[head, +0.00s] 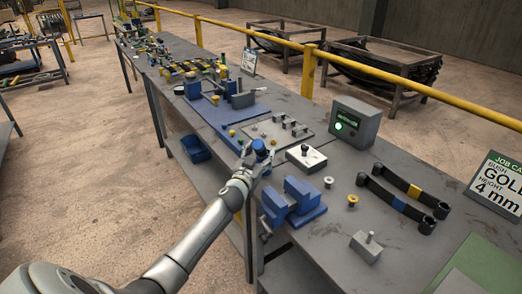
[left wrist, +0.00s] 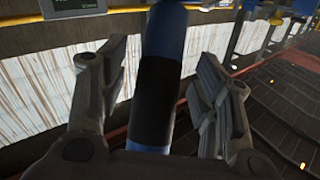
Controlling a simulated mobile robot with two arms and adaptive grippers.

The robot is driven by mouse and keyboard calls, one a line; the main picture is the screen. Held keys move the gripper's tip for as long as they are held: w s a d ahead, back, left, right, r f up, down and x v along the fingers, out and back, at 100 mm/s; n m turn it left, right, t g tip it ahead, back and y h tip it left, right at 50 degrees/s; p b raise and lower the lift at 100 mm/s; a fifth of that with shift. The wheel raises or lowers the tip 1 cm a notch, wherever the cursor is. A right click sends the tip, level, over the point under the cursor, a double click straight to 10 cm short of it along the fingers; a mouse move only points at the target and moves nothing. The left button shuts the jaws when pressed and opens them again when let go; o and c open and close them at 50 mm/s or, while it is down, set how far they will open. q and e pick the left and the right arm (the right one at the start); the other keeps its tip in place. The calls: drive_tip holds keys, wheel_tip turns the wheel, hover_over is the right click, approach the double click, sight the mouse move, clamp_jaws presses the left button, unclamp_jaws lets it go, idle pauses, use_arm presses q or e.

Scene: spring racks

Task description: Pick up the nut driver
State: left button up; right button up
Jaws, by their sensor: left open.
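A blue cylindrical handle with a wide black band (left wrist: 160,85), which looks like the nut driver, stands between the fingers of my left gripper in the left wrist view. Its lower end is hidden by my gripper. In the head view a blue piece (head: 260,147) shows at the fingertips. My left gripper (head: 257,162) is over the near edge of the bench. Its fingers (left wrist: 152,95) are open on either side of the handle, with visible gaps. My right gripper is in neither view.
A blue clamp fixture (head: 303,196) stands close to the right of my gripper. A white block with a black knob (head: 306,156) and a grey box with a green light (head: 354,122) are behind it. Two dark levers (head: 405,189) lie farther right.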

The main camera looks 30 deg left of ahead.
use_arm(q)
drive_tip(key=shift+w+a, duration=0.1)
drive_tip(key=shift+w, duration=0.45)
clamp_jaws()
drive_tip(key=shift+r, duration=0.2)
